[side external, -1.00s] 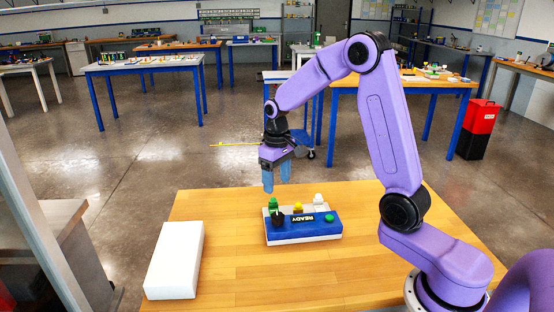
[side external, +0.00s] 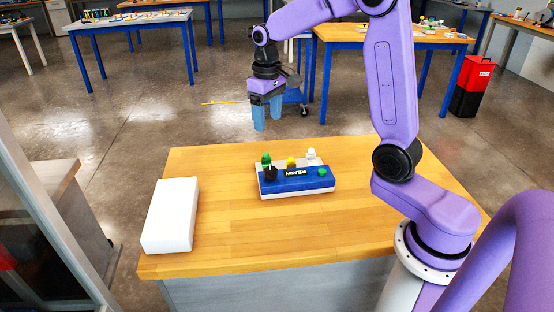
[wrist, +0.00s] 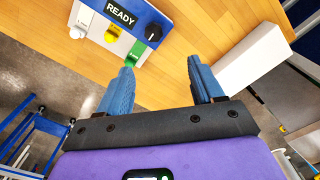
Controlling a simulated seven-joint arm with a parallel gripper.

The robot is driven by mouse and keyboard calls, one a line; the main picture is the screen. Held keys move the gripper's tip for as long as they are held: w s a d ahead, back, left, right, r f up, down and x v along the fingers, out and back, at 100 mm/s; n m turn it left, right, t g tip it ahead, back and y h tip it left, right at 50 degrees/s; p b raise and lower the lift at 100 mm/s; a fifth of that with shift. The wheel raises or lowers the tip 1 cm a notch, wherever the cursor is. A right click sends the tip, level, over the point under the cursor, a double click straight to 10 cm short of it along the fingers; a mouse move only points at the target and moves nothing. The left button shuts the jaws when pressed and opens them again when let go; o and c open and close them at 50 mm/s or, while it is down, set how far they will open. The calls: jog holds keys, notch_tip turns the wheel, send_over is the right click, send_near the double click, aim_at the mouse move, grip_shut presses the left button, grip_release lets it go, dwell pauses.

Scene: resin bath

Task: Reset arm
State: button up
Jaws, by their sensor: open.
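My gripper (side external: 267,125) hangs fingers-down in the air in the side view, above and beyond the far edge of the wooden table as pictured. Its two blue fingers are apart with nothing between them; they also show apart in the wrist view (wrist: 160,70). A blue and white control box (side external: 296,184) with a READY label lies on the table. It carries a black knob (wrist: 154,31), a green part (wrist: 140,51), a yellow part (wrist: 112,34) and a white part (wrist: 79,32). The fingers do not touch the box.
A white block (side external: 170,215) lies on the left of the table (side external: 290,235); it also shows in the wrist view (wrist: 250,58). The table in front of the box is bare. Other benches and a red and black bin (side external: 471,86) stand farther back.

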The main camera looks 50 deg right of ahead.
jog(key=s+a+n, duration=0.3)
jog(key=s+a, duration=0.2)
jog(key=a, duration=0.1)
jog(key=s+a+f+n, duration=0.1)
jog(key=s+n, duration=0.3)
jog(key=s, duration=0.8)
jog(key=s+a+f+n, duration=0.1)
jog(key=s+n, duration=0.3)
jog(key=s, duration=0.9)
jog(key=shift+a+f+n, duration=0.25)
jog(key=shift+a+n, duration=0.15)
jog(key=shift+a, duration=0.5)
